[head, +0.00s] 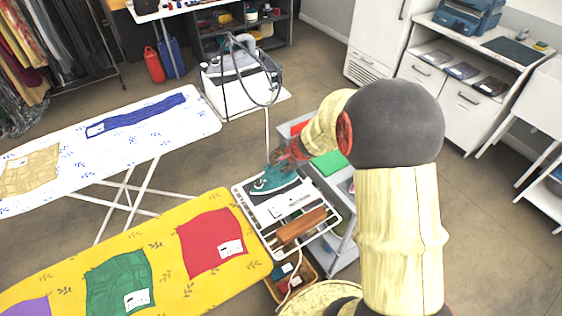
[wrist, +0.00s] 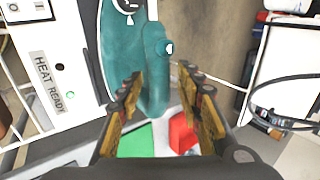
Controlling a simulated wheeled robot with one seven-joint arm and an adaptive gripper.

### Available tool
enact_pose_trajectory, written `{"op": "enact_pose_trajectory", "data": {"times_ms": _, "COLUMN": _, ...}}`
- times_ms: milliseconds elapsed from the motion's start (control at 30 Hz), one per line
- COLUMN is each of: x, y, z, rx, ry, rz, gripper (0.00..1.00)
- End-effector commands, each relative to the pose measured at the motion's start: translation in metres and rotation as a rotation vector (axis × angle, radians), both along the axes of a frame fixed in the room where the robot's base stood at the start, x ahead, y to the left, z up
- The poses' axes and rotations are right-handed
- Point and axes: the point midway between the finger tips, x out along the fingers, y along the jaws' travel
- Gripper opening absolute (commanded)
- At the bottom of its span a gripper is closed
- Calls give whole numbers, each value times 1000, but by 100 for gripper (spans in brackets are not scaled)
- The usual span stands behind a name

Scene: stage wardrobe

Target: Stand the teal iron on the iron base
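The panel also shows there as a white surface (wrist: 60,72) marked HEAT READY, with a small green light. I take this panel to be the iron base, but cannot be sure. My gripper (wrist: 163,108) is open around the handle end. The left finger is close to the handle; a gap shows on the right.
A steam unit (head: 235,88) with a looped hose stands behind. Yellow (head: 165,262) and white (head: 150,140) ironing boards with garments fill the left.

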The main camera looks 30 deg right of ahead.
Motion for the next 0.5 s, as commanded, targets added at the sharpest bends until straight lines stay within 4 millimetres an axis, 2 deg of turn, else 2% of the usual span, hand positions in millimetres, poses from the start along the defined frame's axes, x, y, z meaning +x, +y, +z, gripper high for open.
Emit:
{"op": "enact_pose_trajectory", "data": {"times_ms": 167, "x": -9, "y": -1, "z": 17, "rx": -1, "ry": -1, "rz": -1, "gripper": 36}}
{"op": "enact_pose_trajectory", "data": {"times_ms": 500, "x": -47, "y": -2, "z": 76, "rx": -1, "ry": -2, "rz": -1, "gripper": 36}}
